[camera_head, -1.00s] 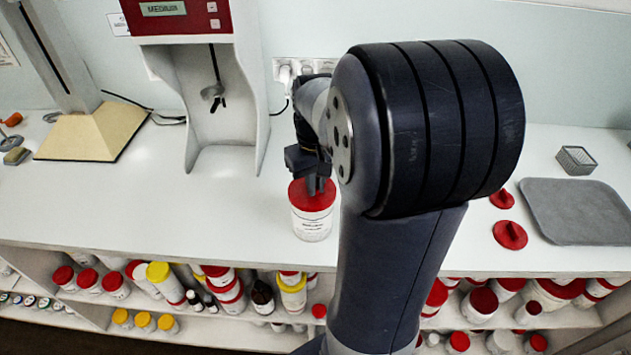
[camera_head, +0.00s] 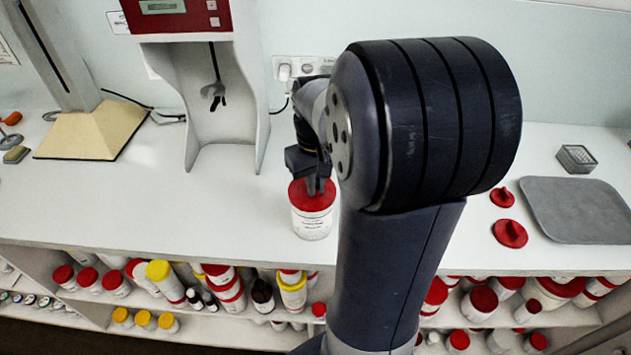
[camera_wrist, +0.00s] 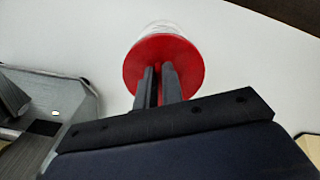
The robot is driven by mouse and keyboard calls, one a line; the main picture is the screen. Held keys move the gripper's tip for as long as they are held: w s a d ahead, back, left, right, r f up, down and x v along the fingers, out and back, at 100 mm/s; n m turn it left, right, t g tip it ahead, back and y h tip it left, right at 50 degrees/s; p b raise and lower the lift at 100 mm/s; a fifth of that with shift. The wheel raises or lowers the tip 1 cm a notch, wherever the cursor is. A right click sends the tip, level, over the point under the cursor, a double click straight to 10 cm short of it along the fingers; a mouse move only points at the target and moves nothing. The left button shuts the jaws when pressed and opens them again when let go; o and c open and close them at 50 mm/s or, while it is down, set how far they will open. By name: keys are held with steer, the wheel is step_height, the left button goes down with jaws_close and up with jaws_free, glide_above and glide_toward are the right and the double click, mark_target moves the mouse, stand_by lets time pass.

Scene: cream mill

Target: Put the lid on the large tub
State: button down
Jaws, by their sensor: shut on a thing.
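A white tub (camera_head: 311,223) with a printed label stands upright on the white counter, in front of the mixing machine. A red lid (camera_head: 313,197) sits at the top of this tub; it also shows in the wrist view (camera_wrist: 190,62), with part of the white tub (camera_wrist: 162,28) beyond it. My gripper (camera_head: 318,187) points down at the lid. Its two fingers (camera_wrist: 158,75) are close together and shut on the lid's grip, which they mostly hide. Whether the lid is fully seated on the rim cannot be told.
Two more red lids, a larger (camera_head: 510,233) and a smaller (camera_head: 502,197), lie on the counter at right, beside a grey mat (camera_head: 580,210) and a small basket (camera_head: 576,158). The mixing machine (camera_head: 225,110) stands behind left. Tubs fill the shelves below.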

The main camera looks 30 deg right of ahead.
stand_by(0.3)
steer(key=c, duration=1)
jaws_free()
steer(key=shift+r+p, duration=2)
steer(key=shift+r, duration=0.25)
jaws_close()
